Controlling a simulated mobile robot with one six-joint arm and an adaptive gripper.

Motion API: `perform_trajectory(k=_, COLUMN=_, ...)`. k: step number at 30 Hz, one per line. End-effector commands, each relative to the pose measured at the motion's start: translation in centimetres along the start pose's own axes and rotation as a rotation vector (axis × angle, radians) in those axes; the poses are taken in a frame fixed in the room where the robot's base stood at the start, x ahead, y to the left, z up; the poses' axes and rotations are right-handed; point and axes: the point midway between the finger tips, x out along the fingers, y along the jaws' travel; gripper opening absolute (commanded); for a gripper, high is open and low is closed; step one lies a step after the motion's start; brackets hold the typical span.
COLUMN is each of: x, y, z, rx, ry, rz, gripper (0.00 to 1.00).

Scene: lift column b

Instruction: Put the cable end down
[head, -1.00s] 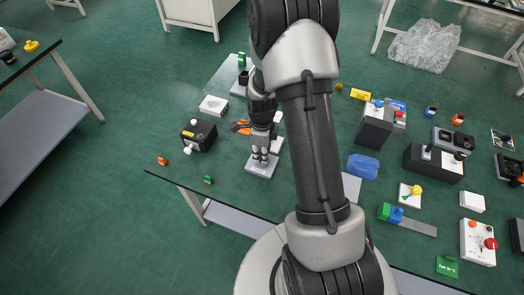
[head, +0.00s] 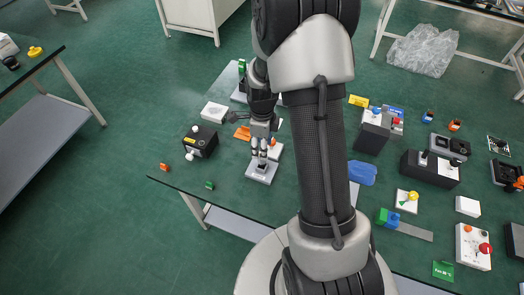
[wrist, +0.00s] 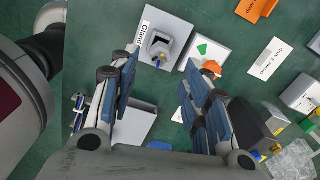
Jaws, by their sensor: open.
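My gripper (head: 262,157) is open, with its fingers pointing down over a light grey plate (head: 259,176) near the table's front left part. In the wrist view the two blue-padded fingers (wrist: 162,70) stand well apart. Beyond their tips is a grey plate labelled "Gland" (wrist: 178,20), carrying a small grey block (wrist: 161,47) with a dark opening and a yellow spot. An orange round piece (wrist: 211,68) sits beside the right finger, near a white card with a green mark (wrist: 201,48). I cannot tell which piece is the cable end; nothing shows clamped between the fingers.
A black box with a white knob (head: 200,140) stands left of my gripper. An orange piece (head: 242,133) and a white box (head: 214,112) lie behind it. A blue item (head: 362,172) and several devices fill the table's right side. The front left table corner is mostly clear.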

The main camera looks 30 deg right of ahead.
Motion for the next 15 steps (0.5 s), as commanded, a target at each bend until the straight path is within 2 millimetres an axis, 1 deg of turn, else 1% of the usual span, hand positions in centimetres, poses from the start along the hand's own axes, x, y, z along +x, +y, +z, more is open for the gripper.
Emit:
perform_trajectory(k=1, x=-1.4, y=-0.1, z=0.0, rx=0.000, ry=-0.002, rz=-0.003, gripper=0.43)
perform_trajectory(k=3, x=-2.5, y=-0.1, z=0.0, rx=0.000, ry=-0.001, rz=-0.003, gripper=0.43)
perform_trajectory(k=6, x=-3.8, y=0.0, z=0.0, rx=0.000, ry=-0.001, rz=-0.001, gripper=0.43)
perform_trajectory(k=10, x=-4.9, y=0.1, z=0.1, rx=-0.012, ry=-0.002, rz=-0.003, gripper=0.43)
perform_trajectory(k=11, x=-5.3, y=0.2, z=0.1, rx=-0.029, ry=-0.003, rz=-0.006, gripper=0.43)
perform_trajectory(k=13, x=-6.9, y=0.6, z=0.4, rx=-0.100, ry=-0.009, rz=-0.021, gripper=0.43)
perform_trajectory(k=14, x=-7.9, y=0.8, z=0.6, rx=-0.148, ry=-0.013, rz=-0.031, gripper=0.43)
perform_trajectory(k=15, x=-9.4, y=1.4, z=0.8, rx=-0.228, ry=-0.018, rz=-0.045, gripper=0.43)
